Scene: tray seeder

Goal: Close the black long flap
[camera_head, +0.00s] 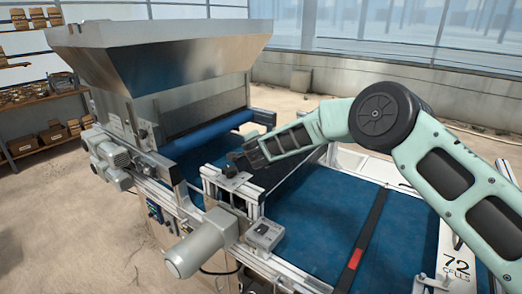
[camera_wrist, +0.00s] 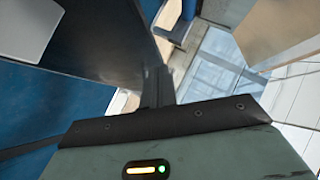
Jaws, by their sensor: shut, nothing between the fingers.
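My gripper (camera_head: 240,160) is shut and empty, above the near rail of the seeder, in front of the hopper. In the wrist view its dark fingers (camera_wrist: 157,86) are together, close to a long dark panel (camera_wrist: 105,35) whose edge runs past them. I cannot tell whether they touch it. In the head view a dark upright panel (camera_head: 205,108) hangs under the hopper, above a blue roller. A long black strip (camera_head: 372,228) with a red patch lies across the blue belt. I cannot tell for certain which of these is the black long flap.
The metal hopper (camera_head: 160,62) stands over the left of the machine. A grey motor (camera_head: 198,246) and a small control box (camera_head: 265,235) stick out at the near side. The blue belt (camera_head: 325,215) is clear of trays. Shelves (camera_head: 42,115) stand at far left.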

